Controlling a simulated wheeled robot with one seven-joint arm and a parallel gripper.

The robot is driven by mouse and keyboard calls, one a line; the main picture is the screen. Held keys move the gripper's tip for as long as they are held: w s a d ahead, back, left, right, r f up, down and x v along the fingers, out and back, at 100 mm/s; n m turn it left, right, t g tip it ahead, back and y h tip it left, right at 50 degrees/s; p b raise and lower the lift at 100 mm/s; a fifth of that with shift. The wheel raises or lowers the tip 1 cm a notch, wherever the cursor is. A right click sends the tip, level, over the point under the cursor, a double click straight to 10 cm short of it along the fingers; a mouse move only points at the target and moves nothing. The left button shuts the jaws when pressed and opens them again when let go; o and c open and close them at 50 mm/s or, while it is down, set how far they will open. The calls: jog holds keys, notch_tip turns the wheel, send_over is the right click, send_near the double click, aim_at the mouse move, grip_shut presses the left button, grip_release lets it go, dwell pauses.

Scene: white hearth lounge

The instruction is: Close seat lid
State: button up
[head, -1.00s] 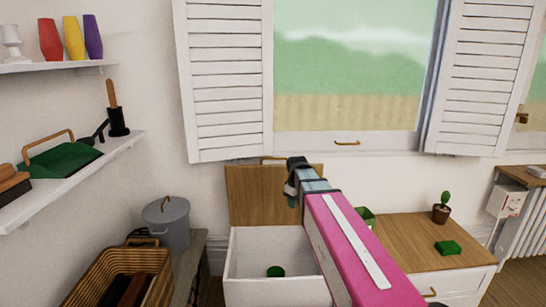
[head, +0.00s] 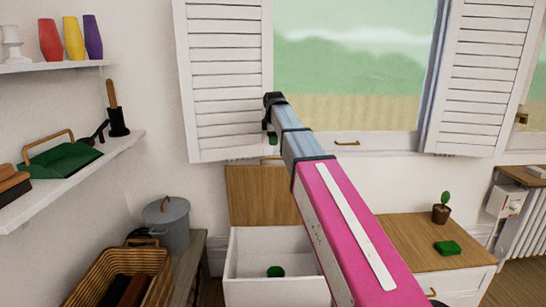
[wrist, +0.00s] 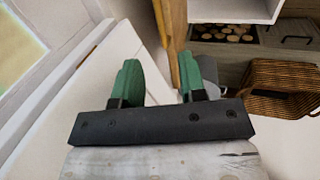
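The seat lid (head: 262,195) is a wooden panel standing upright at the back of an open white seat box (head: 255,238). A brass handle shows at its top edge, partly hidden. In the wrist view the lid (wrist: 172,35) appears nearly edge-on, just beyond the fingertips. My gripper (head: 270,127) is high above the lid in the head view, in front of the left shutter. In the wrist view its green fingers (wrist: 158,70) are apart with nothing clearly held between them. My arm hides the right part of the box.
A green cup (head: 275,271) lies inside the box. A wooden-topped cabinet (head: 405,240) with a plant (head: 441,212) and green block (head: 446,247) stands right. A grey bin (head: 170,225) and wicker basket (head: 150,265) stand left. Shutters (head: 226,80) flank the window.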

jog(key=x, duration=0.9)
jog(key=shift+f, duration=0.35)
jog(key=shift+w, duration=0.15)
grip_shut()
